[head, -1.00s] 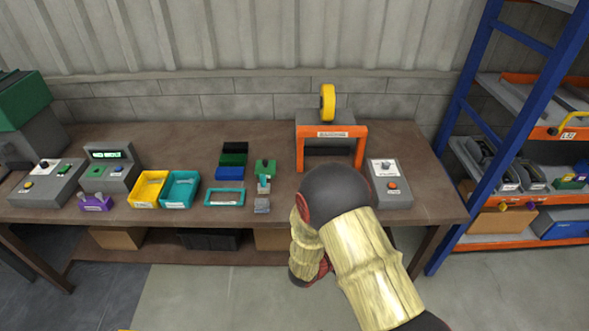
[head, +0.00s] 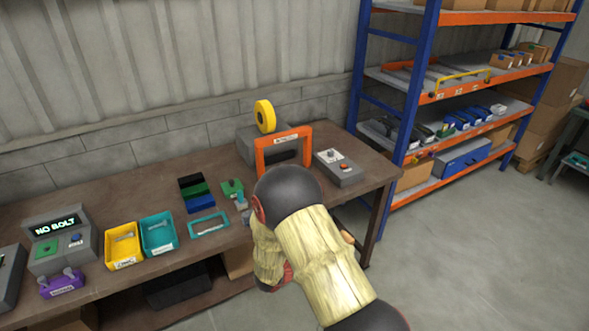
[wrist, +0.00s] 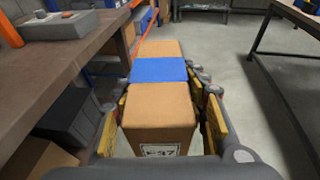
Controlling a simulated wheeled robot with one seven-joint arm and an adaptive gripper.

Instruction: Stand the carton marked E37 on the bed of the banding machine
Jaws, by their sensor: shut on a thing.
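The carton marked E37 (wrist: 160,105) is brown with a blue band around its middle. Its label faces me at the bottom of the wrist view. My gripper (wrist: 163,118) is shut on it, with a yellow-padded finger on each side, beside the bench and over the floor. The banding machine (head: 260,153) stands at the bench's right end in the head view, with an orange arch and a yellow roll on top. My arm hides the front of its bed, and also the gripper and carton in that view.
A grey control box (head: 338,167) is right of the arch. The bench (head: 120,190) also holds yellow and teal bins, a teal tray and a purple fixture. A blue-and-orange rack (head: 400,110) stands to the right. Another table (wrist: 285,60) shows at right in the wrist view.

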